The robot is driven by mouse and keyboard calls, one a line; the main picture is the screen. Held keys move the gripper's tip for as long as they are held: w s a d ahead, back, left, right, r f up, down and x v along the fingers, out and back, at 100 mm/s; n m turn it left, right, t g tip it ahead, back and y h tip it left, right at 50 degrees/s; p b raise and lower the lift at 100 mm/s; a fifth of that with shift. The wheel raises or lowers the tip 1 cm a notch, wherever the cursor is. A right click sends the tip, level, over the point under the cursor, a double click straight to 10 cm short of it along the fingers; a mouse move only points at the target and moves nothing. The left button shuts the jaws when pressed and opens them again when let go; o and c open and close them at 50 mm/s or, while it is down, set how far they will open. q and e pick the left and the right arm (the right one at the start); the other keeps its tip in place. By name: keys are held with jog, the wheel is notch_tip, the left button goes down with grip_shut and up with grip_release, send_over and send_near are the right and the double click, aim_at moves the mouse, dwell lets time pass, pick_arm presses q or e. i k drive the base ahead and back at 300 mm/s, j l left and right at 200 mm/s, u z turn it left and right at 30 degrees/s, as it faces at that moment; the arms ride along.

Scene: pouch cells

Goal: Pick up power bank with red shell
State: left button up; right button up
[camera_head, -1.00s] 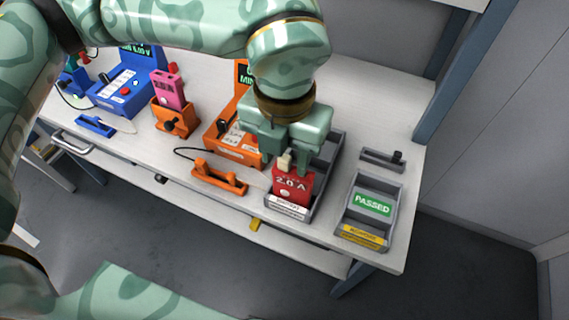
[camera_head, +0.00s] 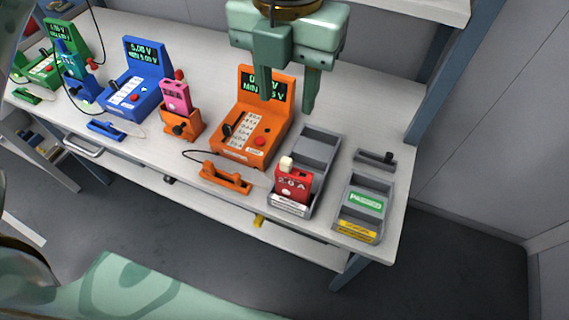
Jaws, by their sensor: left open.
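The power bank with the red shell (camera_head: 292,184) stands in the front part of a grey tray (camera_head: 322,143), marked "2.0 A", with a cream-coloured piece on its top. My left gripper (camera_head: 288,104) is open and empty. It hangs fingers down at the top middle of the view, in front of the orange tester (camera_head: 250,128), and appears well above the red power bank and apart from it. My right gripper is out of view.
A grey tray with a green "PASSED" label (camera_head: 366,201) stands to the right, with a small grey fixture (camera_head: 375,158) behind it. A pink power bank (camera_head: 175,97) sits in an orange holder (camera_head: 180,125). A blue tester (camera_head: 135,85) and an orange clamp (camera_head: 224,178) are left.

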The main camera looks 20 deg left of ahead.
aim_at(299, 181)
jog(key=k, duration=1)
